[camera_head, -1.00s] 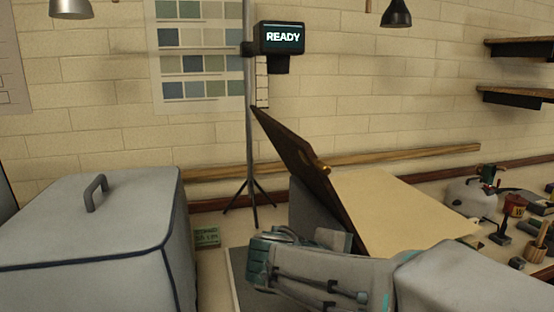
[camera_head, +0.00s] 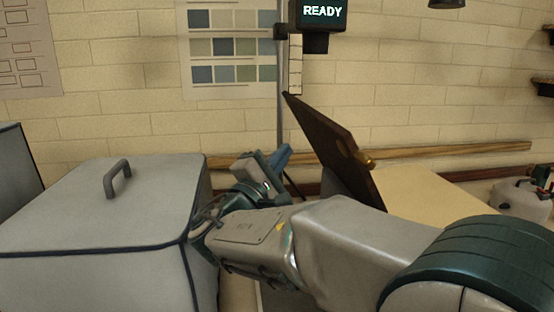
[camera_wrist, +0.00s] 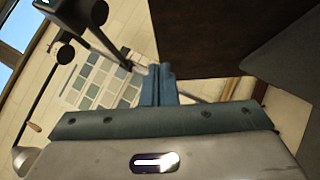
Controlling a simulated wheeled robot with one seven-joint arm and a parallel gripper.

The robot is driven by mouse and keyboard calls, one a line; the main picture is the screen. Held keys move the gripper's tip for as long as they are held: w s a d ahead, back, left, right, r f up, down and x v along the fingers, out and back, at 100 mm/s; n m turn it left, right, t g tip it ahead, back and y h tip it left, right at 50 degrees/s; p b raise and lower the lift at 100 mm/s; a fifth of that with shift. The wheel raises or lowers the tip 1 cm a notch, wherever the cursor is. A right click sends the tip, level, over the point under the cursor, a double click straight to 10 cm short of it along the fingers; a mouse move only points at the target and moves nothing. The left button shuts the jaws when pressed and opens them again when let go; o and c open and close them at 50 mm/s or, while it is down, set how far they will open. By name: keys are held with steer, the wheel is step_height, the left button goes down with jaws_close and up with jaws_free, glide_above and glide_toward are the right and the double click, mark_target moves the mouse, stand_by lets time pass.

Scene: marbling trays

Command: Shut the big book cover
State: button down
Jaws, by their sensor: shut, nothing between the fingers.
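The big book lies on the table with its dark brown cover (camera_head: 333,148) standing up, tilted toward the left, and a brass-coloured clasp on its edge. Its cream pages (camera_head: 430,193) show to the right, partly hidden by my arm. My gripper (camera_head: 283,155) is shut and empty, to the left of the cover, with its blue fingertips pointing up and right. In the wrist view, the blue fingers (camera_wrist: 158,85) are together, and the dark underside of the cover (camera_wrist: 205,35) fills the upper right. I cannot tell whether the fingers touch it.
A grey covered box (camera_head: 95,215) with a handle stands at the left, close to my arm. A stand with a READY display (camera_head: 320,14) is behind the book. A white kettle-like pot (camera_head: 520,198) sits at the far right.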

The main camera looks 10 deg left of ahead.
mark_target(317, 121)
steer(key=w+d+r, duration=0.1)
steer(key=w+d+r+p, duration=0.1)
steer(key=w+d, duration=0.1)
steer(key=w+d+r, duration=0.1)
steer(key=shift+w+d+r+p, duration=0.25)
steer(key=shift+w+p, duration=0.15)
steer(key=shift+w+d+r, duration=0.15)
steer(key=shift+w+d, duration=0.05)
steer(key=shift+d, duration=0.2)
